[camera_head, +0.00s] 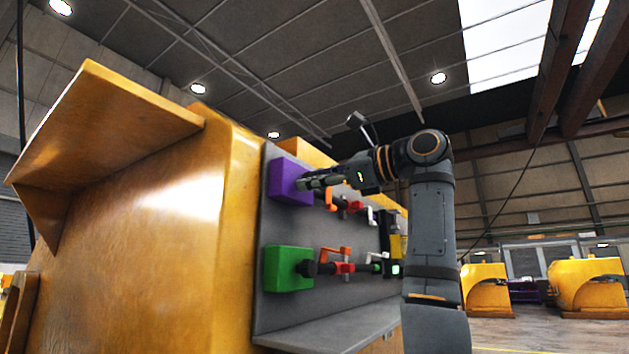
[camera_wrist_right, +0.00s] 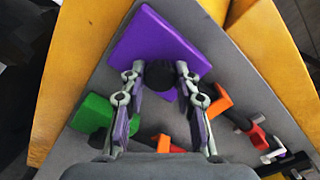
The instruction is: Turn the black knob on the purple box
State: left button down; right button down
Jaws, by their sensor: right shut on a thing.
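The purple box (camera_head: 286,181) is mounted on the upper left of a grey panel. It also shows in the right wrist view (camera_wrist_right: 160,32). The black knob (camera_wrist_right: 160,75) stands out from its face. My right gripper (camera_head: 305,184) is at the front of the purple box. In the right wrist view my right gripper (camera_wrist_right: 158,76) has one finger on each side of the knob and is shut on it. In the head view the fingers hide the knob. My left gripper is in neither view.
A green box (camera_head: 288,268) with a black knob (camera_head: 309,268) sits below on the grey panel (camera_head: 340,228). Several orange, red and white handles stick out to the right. A large yellow casting (camera_head: 160,230) surrounds the panel. A grey ledge (camera_head: 335,328) juts out below.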

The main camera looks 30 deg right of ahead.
jog(key=shift+f, duration=0.15)
jog(key=c, duration=1.3)
grip_release()
jog(key=shift+c, duration=0.2)
jog(key=o, duration=0.4)
jog(key=shift+c, duration=0.2)
jog(key=shift+s, duration=0.1)
jog(key=v, duration=1.2)
jog(key=shift+d, duration=0.1)
